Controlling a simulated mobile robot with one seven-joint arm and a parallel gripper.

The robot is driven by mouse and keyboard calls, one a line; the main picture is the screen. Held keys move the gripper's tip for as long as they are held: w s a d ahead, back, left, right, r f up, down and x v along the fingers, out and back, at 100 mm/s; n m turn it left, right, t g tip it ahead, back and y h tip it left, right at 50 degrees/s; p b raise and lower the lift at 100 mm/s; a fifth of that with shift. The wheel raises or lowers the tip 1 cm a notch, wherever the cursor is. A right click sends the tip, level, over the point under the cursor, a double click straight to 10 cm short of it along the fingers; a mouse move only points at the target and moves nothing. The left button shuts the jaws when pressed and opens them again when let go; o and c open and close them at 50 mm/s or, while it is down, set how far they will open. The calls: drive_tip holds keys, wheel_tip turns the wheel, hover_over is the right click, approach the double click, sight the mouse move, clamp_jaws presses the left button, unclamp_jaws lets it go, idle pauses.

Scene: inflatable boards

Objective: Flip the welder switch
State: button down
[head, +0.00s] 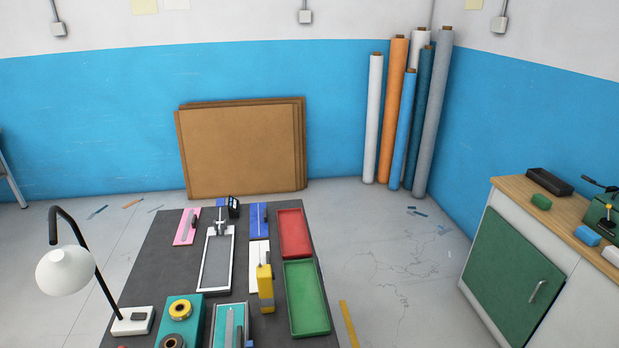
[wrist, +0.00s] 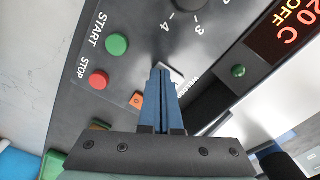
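In the wrist view a dark control panel (wrist: 145,25) fills the upper left. The tips are over or against the panel beside the pale piece; contact cannot be told. My gripper is not in the head view.
A green START button (wrist: 117,44), a red STOP button (wrist: 98,79) and a small orange square (wrist: 137,99) are left of the fingers. A dial (wrist: 188,3) and a red display (wrist: 285,25) are above. The head view shows a tool-covered table (head: 165,260) and a cabinet (head: 510,265).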

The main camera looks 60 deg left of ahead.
wheel_tip(320, 180, up, 7)
drive_tip(key=p, duration=0.7)
idle(0.3)
idle(0.5)
